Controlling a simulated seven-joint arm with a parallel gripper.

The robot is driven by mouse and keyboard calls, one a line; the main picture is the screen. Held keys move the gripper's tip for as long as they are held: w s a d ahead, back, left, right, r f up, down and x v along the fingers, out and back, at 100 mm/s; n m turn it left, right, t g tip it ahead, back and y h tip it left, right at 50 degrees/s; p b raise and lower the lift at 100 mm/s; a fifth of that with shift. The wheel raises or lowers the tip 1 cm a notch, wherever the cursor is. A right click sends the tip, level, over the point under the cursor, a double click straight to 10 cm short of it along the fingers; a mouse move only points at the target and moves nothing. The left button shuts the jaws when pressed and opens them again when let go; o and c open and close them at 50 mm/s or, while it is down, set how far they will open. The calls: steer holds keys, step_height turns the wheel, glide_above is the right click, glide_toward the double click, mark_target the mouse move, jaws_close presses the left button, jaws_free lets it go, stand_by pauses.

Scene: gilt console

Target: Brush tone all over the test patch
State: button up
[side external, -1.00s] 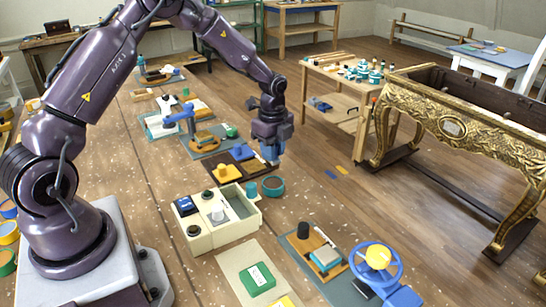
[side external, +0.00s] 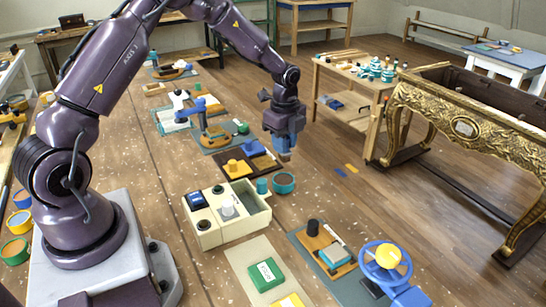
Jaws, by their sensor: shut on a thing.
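My gripper (side external: 285,150) hangs over the right side of the long workbench, just right of the dark board (side external: 234,178) with yellow and blue blocks. It points down and is shut on a small tool, mostly hidden; only a small pale brownish end (side external: 286,157) shows below the blue fingers. Whether it is a brush, and any tone on it, cannot be made out. The gilt console (side external: 480,150) stands at the right, with a pale oval patch (side external: 466,129) on its carved front. I cannot tell whether this oval is the test patch. My gripper is well apart from it.
A cream box (side external: 207,237) with compartments and a teal round pot (side external: 284,183) stand below my gripper. A blue handwheel (side external: 384,268) stands at the front right. A wooden cart (side external: 330,76) with teal items lies beyond. Open floor separates bench and console.

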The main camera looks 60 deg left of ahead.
steer(key=shift+a, duration=0.1)
stand_by(0.3)
steer(key=s+a, duration=0.3)
steer(key=a, duration=0.9)
steer(key=shift+a+f, duration=0.2)
steer(key=shift+f, duration=0.2)
stand_by(0.4)
